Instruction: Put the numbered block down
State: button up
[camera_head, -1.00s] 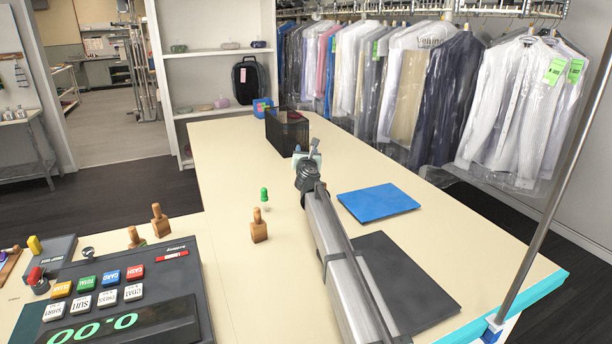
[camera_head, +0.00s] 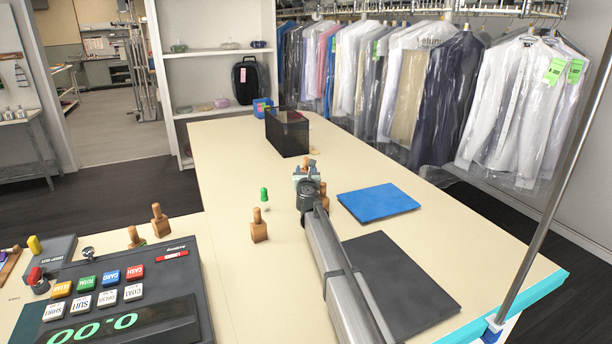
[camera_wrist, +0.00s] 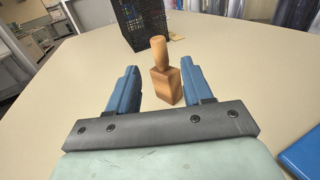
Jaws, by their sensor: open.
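My gripper (camera_head: 307,170) is open over the cream counter (camera_head: 235,165). In the wrist view a wooden block with a rounded handle (camera_wrist: 165,85) stands upright on the counter. It is in line with the gap between my two blue fingers (camera_wrist: 158,88), clear space showing on both sides, and none grips it. No number shows on its visible faces. In the head view a wooden top (camera_head: 305,163) shows just behind my gripper, partly hidden. Another wooden piece (camera_head: 324,195) shows beside my wrist, mostly hidden by the arm.
Another handled wooden block (camera_head: 259,228) and a small green-topped piece (camera_head: 264,195) stand left of my arm. A black mesh bin (camera_head: 287,132) stands farther back. A blue pad (camera_head: 378,203) and dark mat (camera_head: 405,275) lie right. A cash register (camera_head: 125,300) is front left.

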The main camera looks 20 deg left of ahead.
aim_at(306, 164)
jog(key=shift+x, duration=3.8)
grip_shut()
